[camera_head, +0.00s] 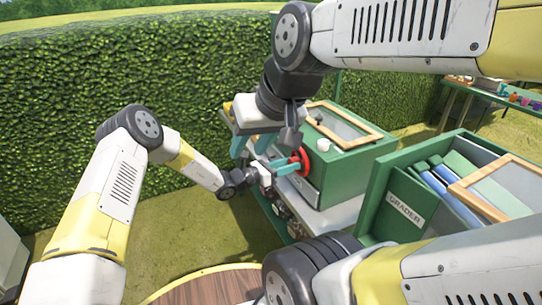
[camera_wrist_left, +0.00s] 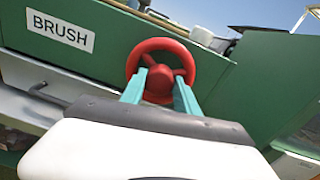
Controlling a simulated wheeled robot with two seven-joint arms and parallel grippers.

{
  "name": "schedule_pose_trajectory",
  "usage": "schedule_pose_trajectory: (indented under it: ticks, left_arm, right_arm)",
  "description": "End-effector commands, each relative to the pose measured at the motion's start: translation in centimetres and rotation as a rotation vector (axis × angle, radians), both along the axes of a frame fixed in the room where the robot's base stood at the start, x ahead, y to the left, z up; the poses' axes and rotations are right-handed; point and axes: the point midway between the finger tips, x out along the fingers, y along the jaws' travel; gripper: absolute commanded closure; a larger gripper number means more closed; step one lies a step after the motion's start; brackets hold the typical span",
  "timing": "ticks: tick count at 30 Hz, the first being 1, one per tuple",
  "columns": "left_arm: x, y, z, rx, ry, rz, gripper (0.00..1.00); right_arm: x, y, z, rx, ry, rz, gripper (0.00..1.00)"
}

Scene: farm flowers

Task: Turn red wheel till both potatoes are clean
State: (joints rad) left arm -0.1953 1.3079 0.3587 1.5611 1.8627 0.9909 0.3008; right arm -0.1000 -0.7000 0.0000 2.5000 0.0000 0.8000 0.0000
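The red wheel (camera_head: 303,160) is on the front face of the green box (camera_head: 345,165) with a framed lid. In the left wrist view the wheel (camera_wrist_left: 160,72) sits right of a "BRUSH" label. My left gripper (camera_head: 292,167) is at the wheel; its two teal fingers (camera_wrist_left: 160,85) are apart, with their tips either side of the hub, inside the rim. Whether they touch the hub or spokes is unclear. My right gripper (camera_head: 247,147) hangs left of the box with fingers spread and nothing seen between them. No potatoes can be made out.
A green "GRADER" box (camera_head: 400,205) stands at right, holding blue and green panels. A pale bench (camera_head: 340,215) runs under the green box. A hedge (camera_head: 120,60) closes the back. A round wooden surface (camera_head: 205,288) lies at the bottom. Grass at left is clear.

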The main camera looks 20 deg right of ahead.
Motion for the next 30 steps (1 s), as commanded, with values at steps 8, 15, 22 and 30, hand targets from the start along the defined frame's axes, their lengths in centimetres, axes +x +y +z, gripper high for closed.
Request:
schedule_pose_trajectory:
  ticks: [8,15,22,30]
  left_arm:
    - [0.05,0.04,0.0,0.001,-0.006,0.001,1.0]
    - [0.07,0.07,-0.03,0.005,-0.076,0.001,1.0]
    - [0.06,0.08,-0.12,0.02,-0.24,0.003,1.0]
    - [0.1,0.09,-0.11,0.04,-0.496,0.003,1.0]
  right_arm:
    - [0.0,0.0,0.0,0.0,0.0,0.0,0.64]
    - [0.0,0.0,0.0,0.0,0.0,0.0,0.64]
    - [0.0,0.0,0.0,0.0,0.0,0.0,0.64]
    - [0.0,0.0,0.0,0.0,0.0,0.0,0.64]
